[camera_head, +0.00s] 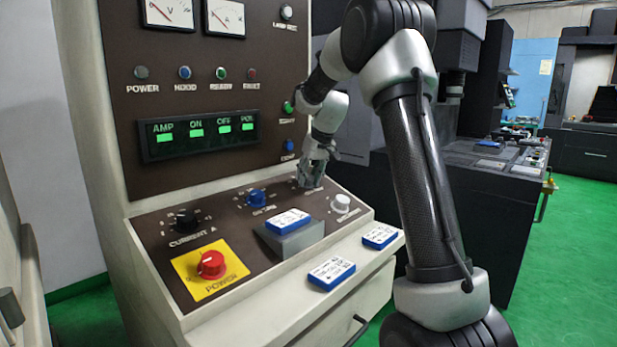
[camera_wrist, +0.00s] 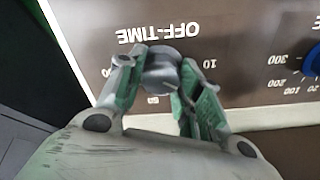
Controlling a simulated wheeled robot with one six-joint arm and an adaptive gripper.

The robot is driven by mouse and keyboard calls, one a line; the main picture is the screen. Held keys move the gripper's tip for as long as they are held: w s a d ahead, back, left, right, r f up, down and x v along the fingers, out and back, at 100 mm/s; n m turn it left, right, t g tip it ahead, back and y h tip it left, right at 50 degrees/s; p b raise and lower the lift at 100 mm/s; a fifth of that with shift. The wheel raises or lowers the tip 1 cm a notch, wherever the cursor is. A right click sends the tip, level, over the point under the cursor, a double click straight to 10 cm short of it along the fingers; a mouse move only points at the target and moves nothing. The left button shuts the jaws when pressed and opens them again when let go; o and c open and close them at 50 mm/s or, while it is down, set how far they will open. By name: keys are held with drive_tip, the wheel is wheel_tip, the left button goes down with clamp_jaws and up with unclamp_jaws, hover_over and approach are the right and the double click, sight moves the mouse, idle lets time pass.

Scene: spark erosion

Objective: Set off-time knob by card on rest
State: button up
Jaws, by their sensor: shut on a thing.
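My gripper (camera_head: 311,174) is at the back right of the sloped control panel. The wrist view shows its two fingers (camera_wrist: 160,80) closed on the sides of the grey off-time knob (camera_wrist: 162,62), beside the "OFF-TIME" lettering. The knob's pointer and exact setting cannot be made out, and in the head view my gripper hides the knob. A white card with blue edges (camera_head: 288,220) lies on the grey rest (camera_head: 297,240) in the middle of the panel; its print is too small to read.
Two similar cards (camera_head: 332,272) (camera_head: 380,236) lie on the front ledge. A blue knob (camera_head: 257,198), a black current knob (camera_head: 186,219), a white knob (camera_head: 342,204) and a red power button (camera_head: 211,264) stand on the panel. A lit green display (camera_head: 199,133) is above.

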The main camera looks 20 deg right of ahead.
drive_tip(key=m, duration=0.4)
drive_tip(key=shift+m, duration=1.9)
drive_tip(key=o, duration=1)
drive_tip(key=shift+o, duration=0.2)
drive_tip(key=v, duration=1.2)
drive_tip(key=shift+a, duration=0.15)
